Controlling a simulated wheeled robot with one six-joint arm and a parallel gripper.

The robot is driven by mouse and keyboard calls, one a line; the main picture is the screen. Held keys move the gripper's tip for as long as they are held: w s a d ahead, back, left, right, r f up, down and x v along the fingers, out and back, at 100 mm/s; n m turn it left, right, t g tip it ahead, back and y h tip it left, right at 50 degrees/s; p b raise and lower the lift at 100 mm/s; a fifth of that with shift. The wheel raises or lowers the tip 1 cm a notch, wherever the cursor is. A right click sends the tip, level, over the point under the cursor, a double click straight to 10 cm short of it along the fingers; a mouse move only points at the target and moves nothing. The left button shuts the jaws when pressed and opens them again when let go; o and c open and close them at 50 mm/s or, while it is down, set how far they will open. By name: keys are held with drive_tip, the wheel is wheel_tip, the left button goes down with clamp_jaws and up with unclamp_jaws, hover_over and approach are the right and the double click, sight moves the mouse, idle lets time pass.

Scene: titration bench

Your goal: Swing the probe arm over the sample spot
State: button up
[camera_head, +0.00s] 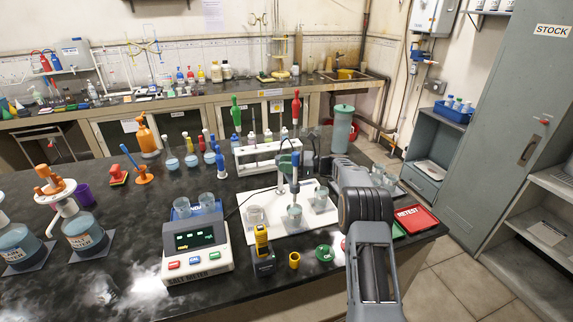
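The probe arm (289,160) is a dark bracket over the white board on the bench, with a blue-grey probe (294,180) hanging upright from it. The probe's lower end is at or just above a beaker (294,213); I cannot tell whether it is inside. A second beaker (254,215) stands to its left and a third (321,197) to its right, all on the white board (274,228). Which place is the sample spot is not clear. My gripper (324,166) is just right of the probe arm, mostly hidden by my own arm links. Its fingers and any contact cannot be made out.
A salt meter (196,247) stands left of the board. A yellow-black tool (263,250), a yellow cup (294,260) and a green cap (324,252) lie in front. A bottle rack (262,156) stands behind. A red RETEST tray (416,219) is at right.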

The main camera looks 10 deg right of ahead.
drive_tip(key=shift+o, duration=1)
drive_tip(key=shift+d, duration=0.1)
drive_tip(key=shift+d, duration=0.2)
drive_tip(key=b+v, duration=0.1)
drive_tip(key=v, duration=1.2)
drive_tip(key=shift+s+d+b, duration=0.15)
drive_tip(key=shift+d+b, duration=0.05)
drive_tip(key=shift+b, duration=0.2)
